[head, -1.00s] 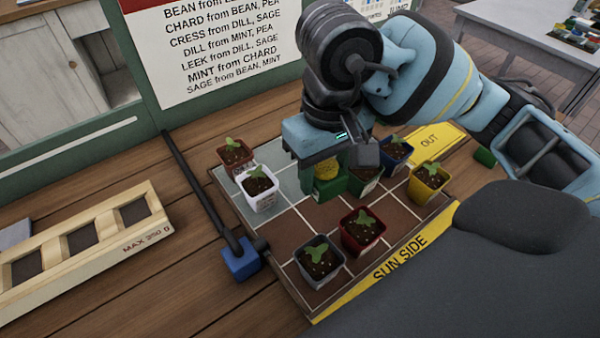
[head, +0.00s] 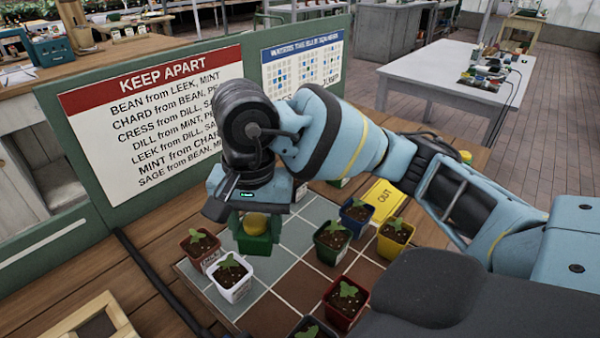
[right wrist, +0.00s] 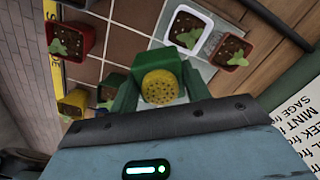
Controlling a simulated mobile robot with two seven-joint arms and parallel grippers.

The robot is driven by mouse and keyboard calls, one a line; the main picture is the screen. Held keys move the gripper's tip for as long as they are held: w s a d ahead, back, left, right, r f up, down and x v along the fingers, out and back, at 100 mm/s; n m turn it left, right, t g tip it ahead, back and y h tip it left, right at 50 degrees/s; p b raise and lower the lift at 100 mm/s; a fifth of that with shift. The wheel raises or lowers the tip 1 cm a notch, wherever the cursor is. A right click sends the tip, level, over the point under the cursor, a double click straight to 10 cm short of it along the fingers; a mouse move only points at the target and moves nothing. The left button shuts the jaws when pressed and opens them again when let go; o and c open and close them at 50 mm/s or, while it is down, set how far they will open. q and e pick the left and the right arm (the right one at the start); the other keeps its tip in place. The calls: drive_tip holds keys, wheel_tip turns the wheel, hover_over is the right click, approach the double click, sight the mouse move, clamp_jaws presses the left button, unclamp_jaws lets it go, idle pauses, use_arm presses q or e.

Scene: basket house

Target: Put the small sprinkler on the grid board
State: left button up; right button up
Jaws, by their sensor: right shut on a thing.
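The small sprinkler has a green body (head: 254,243) and a round yellow perforated head (head: 256,222). My right gripper (head: 252,228) is shut on it. The sprinkler is over the far part of the grid board (head: 291,288), behind the white pot and right of the terracotta pot. I cannot tell whether its base touches the board. My left gripper is not in view.
Seedling pots stand on the board: white (head: 230,278), terracotta (head: 201,249), green (head: 332,242), blue (head: 356,215), yellow (head: 394,238), red (head: 344,304) and a dark one (head: 313,329). A green panel with a KEEP APART sign (head: 150,120) stands behind. Bare tiles lie mid-board.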

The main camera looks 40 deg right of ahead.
drive_tip(key=w+d+f+n+p, duration=0.1)
drive_tip(key=w+d+n, duration=0.55)
drive_tip(key=n, duration=0.75)
drive_tip(key=w+d+f+n+p, duration=0.1)
drive_tip(key=w+d+n, duration=0.55)
drive_tip(key=n, duration=0.85)
drive_tip(key=shift+a+f, duration=0.2)
drive_tip(key=shift+f, duration=2.2)
drive_tip(key=shift+a+f, duration=0.15)
drive_tip(key=shift+f, duration=2.25)
drive_tip(key=shift+f, duration=0.15)
drive_tip(key=o, duration=1.1)
drive_tip(key=shift+c, duration=0.2)
